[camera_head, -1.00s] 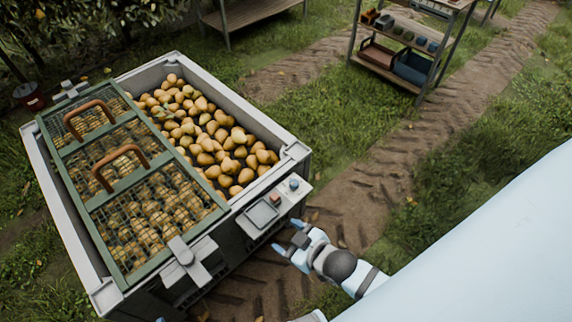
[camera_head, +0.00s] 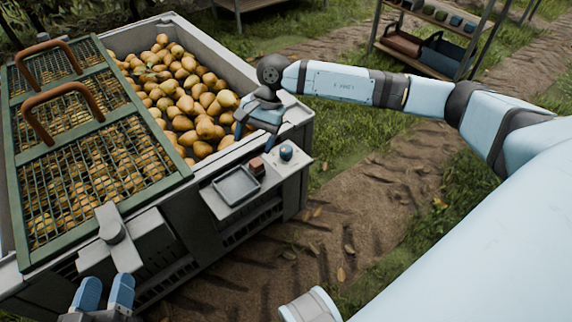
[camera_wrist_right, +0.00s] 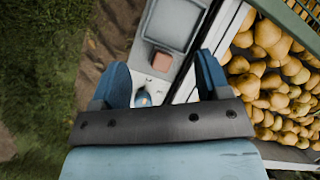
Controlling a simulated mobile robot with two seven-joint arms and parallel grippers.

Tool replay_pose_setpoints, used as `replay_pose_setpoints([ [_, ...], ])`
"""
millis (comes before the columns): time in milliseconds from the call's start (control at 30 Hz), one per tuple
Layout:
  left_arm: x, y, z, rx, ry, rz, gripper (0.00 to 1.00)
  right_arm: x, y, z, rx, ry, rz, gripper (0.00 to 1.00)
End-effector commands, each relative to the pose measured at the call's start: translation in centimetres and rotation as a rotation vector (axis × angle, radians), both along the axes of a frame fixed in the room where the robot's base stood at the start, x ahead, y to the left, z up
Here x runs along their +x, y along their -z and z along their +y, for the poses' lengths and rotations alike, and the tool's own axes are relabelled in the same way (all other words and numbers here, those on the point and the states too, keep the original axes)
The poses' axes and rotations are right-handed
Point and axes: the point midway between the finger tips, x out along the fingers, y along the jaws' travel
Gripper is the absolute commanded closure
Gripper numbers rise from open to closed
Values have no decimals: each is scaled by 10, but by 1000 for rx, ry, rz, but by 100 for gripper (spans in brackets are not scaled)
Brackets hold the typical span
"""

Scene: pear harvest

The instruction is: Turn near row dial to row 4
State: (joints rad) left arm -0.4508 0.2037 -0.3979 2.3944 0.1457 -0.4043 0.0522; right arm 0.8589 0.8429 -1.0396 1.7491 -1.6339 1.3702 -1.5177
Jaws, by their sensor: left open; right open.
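A small blue-topped round knob (camera_head: 286,152) stands on the grey side panel of the pear bin; I cannot read any row marks on it. It also shows in the right wrist view (camera_wrist_right: 143,97), low between the fingers and nearer the left one. My right gripper (camera_head: 257,132) is open and empty, pointing down above the bin's corner, just behind the panel. In the right wrist view its fingers (camera_wrist_right: 162,80) are spread over the panel. My left gripper (camera_head: 104,292) is open at the bottom left, below a grey round-topped fitting (camera_head: 112,230) on the bin's side.
The panel holds a shallow grey tray (camera_head: 236,186) and a reddish-brown block (camera_head: 257,166) beside the knob. The bin (camera_head: 300,113) is full of pears (camera_head: 190,95), partly covered by a green mesh lid (camera_head: 100,160) with brown handles. A shelf (camera_head: 430,55) stands at the back right.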

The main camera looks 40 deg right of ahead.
Motion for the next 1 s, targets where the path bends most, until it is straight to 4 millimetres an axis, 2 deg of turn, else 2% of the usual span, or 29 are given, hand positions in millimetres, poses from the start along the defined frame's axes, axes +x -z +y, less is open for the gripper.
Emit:
replay_pose_setpoints([
  [33,-1,17,-2,-12,8,-15,48,13,14,-31,-112,-46,-54,30],
  [100,-3,18,-4,-26,17,-30,48,24,13,-64,-241,-100,-93,30],
  [200,-5,17,-5,-39,26,-45,48,33,8,-97,-364,-147,-121,30],
  [300,-6,17,-6,-45,31,-49,48,36,5,-113,-425,-169,-130,30],
  [467,-6,23,-7,-37,39,-30,48,36,19,-117,-440,-176,-129,30],
  [800,-4,54,-7,24,68,25,48,36,91,-116,-437,-175,-128,30],
  [1000,3,51,-3,73,64,-54,48,36,123,-116,-436,-174,-130,30],
])
